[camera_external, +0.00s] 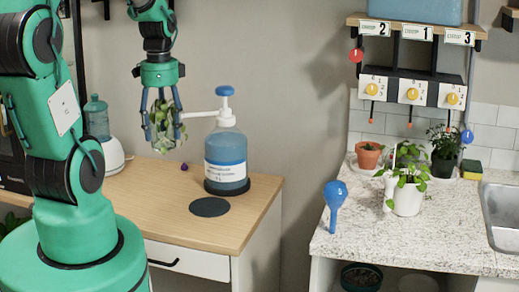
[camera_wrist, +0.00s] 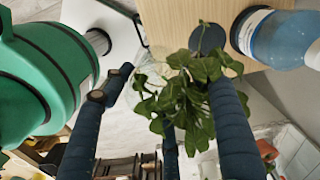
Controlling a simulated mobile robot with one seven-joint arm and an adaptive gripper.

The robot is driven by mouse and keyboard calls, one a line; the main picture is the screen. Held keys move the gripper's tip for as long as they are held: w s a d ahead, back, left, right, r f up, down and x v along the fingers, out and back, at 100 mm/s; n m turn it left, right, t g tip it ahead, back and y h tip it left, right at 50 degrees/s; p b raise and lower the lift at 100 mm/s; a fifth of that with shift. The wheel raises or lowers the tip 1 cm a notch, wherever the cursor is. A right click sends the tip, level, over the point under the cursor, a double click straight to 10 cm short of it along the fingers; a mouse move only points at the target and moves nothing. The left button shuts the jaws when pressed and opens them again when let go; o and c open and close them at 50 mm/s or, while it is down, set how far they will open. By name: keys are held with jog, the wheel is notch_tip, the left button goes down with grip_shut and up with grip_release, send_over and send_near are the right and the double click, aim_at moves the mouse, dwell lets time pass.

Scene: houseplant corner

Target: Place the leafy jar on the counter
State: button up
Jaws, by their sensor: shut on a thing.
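The leafy jar (camera_external: 160,138), a small clear jar with green leaves, hangs in my gripper (camera_external: 163,112) above the wooden desk. My gripper points down and its fingers are shut around the jar. In the wrist view the leaves (camera_wrist: 196,92) spill between the dark blue fingers, and the clear glass (camera_wrist: 152,66) shows only faintly beside them. The granite counter (camera_external: 335,245) is at the right of the external view, across a gap from the desk. The jar is well to the left of the counter.
A blue pump bottle (camera_external: 226,160) stands on the wooden desk (camera_external: 150,195), just right of the jar, its spout reaching toward my gripper. A dark round mat (camera_external: 209,207) lies in front. The counter bears a blue watering globe (camera_external: 334,202), a white-potted plant (camera_external: 406,198) and a sink (camera_external: 503,215).

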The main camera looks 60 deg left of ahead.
notch_tip(320, 180, up, 3)
jog(key=shift+f, duration=0.15)
jog(key=shift+w+d, duration=0.15)
jog(key=shift+w, duration=0.2)
jog(key=w+d+r+m+p, duration=0.15)
jog(key=w+d+m, duration=0.35)
jog(key=w+d, duration=0.5)
jog(key=w+d+m+p, duration=0.2)
jog(key=w+d+m, duration=0.35)
jog(key=w, duration=0.75)
jog(key=w+d+f+m+p, duration=0.1)
jog(key=w+d+m, duration=0.25)
jog(key=d, duration=0.65)
jog(key=w+d+m+p, duration=0.15)
jog(key=w+d, duration=0.25)
jog(key=d, duration=0.6)
jog(key=w+d+f+m, duration=0.1)
jog(key=w+d+m, duration=0.2)
jog(key=d, duration=0.8)
jog(key=f, duration=0.4)
jog(key=shift+w+f, duration=0.2)
jog(key=shift+f, duration=0.15)
jog(key=shift+f, duration=0.15)
